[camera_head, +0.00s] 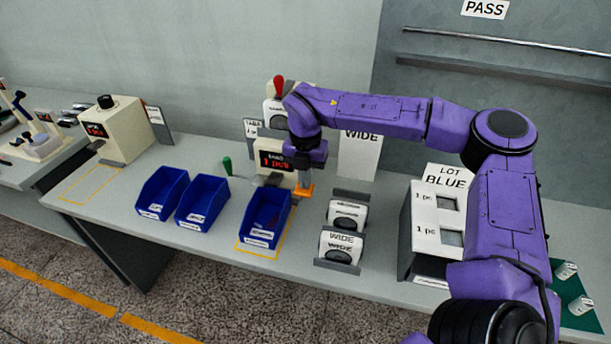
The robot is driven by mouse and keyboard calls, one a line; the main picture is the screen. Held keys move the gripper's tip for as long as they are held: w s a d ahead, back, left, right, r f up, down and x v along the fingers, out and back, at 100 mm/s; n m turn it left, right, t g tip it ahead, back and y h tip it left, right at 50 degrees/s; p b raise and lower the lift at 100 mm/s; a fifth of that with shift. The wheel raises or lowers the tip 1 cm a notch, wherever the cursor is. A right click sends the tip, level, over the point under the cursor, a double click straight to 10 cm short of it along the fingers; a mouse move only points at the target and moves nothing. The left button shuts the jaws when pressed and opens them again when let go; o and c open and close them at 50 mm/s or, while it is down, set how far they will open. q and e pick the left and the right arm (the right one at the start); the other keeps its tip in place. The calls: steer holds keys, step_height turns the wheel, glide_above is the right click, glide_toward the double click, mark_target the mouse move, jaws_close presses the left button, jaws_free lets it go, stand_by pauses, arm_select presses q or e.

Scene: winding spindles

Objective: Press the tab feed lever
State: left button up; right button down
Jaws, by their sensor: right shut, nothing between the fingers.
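A pale dispenser (272,112) stands at the back of the table by a sign that seems to read TABS. A red-knobbed lever (278,86) stands up from its top. My right arm passes in front of the dispenser and hides part of it. My right gripper (304,180) points down in front of it, to the right of the display box (274,160), shut and empty. An orange piece (304,191) shows right at its fingertips; I cannot tell whether they touch it. My left gripper is out of view.
Blue bins (161,193) stand left of my gripper, one inside a yellow outline. A green-handled tool (227,166) lies behind them. A rack of WIDE spools (342,240) and a LOT BLUE stand (423,235) are to the right. A cream box (114,130) stands far left.

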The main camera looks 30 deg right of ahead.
steer(key=shift+f, duration=0.4)
steer(key=shift+r, duration=0.1)
